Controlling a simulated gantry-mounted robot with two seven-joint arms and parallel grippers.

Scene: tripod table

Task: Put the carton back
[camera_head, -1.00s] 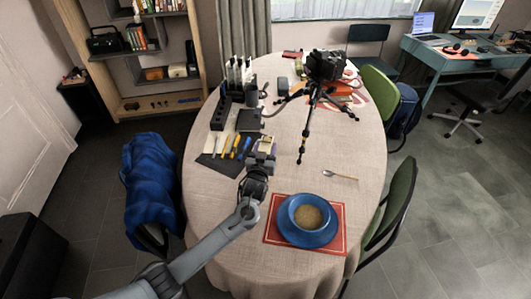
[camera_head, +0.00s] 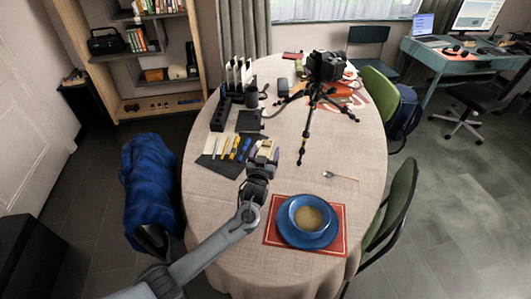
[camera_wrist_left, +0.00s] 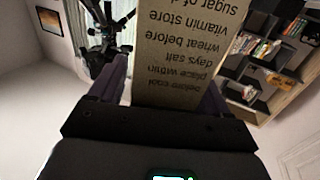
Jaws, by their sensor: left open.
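The carton (camera_wrist_left: 190,45) is tan with dark printed text that reads upside down in the left wrist view. It stands out between the two fingers of my left gripper (camera_wrist_left: 165,95). In the head view my left gripper (camera_head: 264,155) is over the middle-left of the table, with a small yellowish part of the carton (camera_head: 266,146) showing at its fingers. The gripper is open around the carton; whether either finger touches it I cannot tell. The carton's lower part is hidden. My right gripper is not in view.
Left of the gripper, a dark mat (camera_head: 214,163) holds several tools. Behind are a black organiser (camera_head: 220,114) and a camera on a tripod (camera_head: 312,100).

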